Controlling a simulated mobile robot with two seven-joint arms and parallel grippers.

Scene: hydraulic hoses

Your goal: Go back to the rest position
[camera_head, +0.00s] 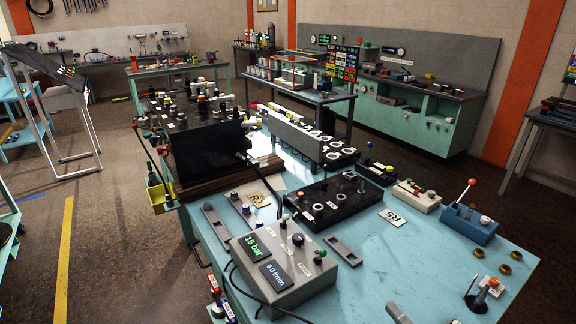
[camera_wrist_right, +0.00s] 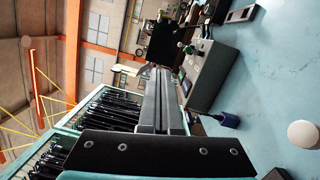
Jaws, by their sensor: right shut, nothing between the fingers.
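My right gripper (camera_head: 396,310) shows only as a short grey piece at the bottom edge of the head view, right of the grey gauge box. In the right wrist view its two long grey fingers (camera_wrist_right: 158,75) lie side by side, closed against each other with nothing between them. The wrist view is turned on its side, with the tabletop along its right. My left gripper is not in the head view.
The light blue bench (camera_head: 420,255) carries a grey gauge box (camera_head: 285,270), a black valve box (camera_head: 330,200), a blue lever box (camera_head: 469,224) and a dark joystick (camera_head: 480,295). A white round knob (camera_wrist_right: 303,133) stands near the right gripper. Bare benchtop lies around these.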

